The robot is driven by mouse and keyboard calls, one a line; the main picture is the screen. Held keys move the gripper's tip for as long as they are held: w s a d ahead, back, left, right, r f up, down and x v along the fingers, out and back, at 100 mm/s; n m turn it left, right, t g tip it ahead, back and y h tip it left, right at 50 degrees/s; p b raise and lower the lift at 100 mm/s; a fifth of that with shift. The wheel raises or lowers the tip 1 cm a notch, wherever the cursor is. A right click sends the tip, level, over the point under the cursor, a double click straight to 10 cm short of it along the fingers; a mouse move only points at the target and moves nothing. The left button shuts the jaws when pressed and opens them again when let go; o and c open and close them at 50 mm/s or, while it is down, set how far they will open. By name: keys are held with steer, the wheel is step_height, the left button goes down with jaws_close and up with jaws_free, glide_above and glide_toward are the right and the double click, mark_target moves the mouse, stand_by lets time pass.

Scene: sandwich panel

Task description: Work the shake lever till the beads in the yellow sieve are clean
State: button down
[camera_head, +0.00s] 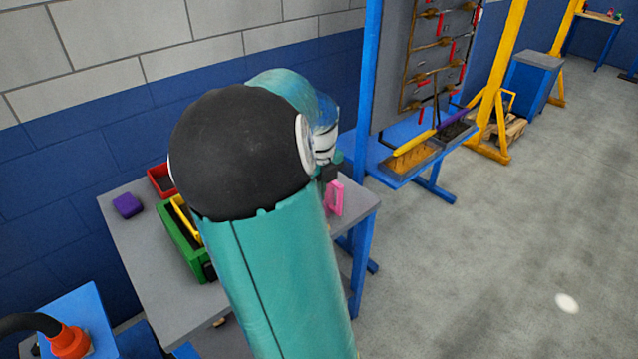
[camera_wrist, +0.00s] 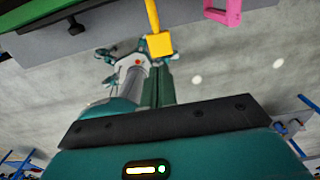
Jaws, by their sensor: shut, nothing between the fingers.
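A green box (camera_head: 186,243) stands on the grey table, with a yellow part (camera_head: 184,217) in it, probably the yellow sieve; my arm covers its right side. The beads do not show. In the wrist view a yellow bar ending in a square block (camera_wrist: 159,45) sticks out from the table edge; I cannot tell if it is the shake lever. My gripper (camera_wrist: 165,125) shows as a teal body with a black plate across the bottom of the wrist view. It is shut and empty; its fingertips are not clear. My arm mostly hides it in the head view.
The grey table (camera_head: 133,232) also bears a purple block (camera_head: 127,205), a red tray (camera_head: 161,180) and a pink handle (camera_head: 336,198), which also shows in the wrist view (camera_wrist: 222,12). A blue-framed panel (camera_head: 425,60) stands to the right.

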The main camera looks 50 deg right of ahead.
step_height(320, 180, down, 9)
steer(key=shift+r, duration=0.1)
stand_by(0.3)
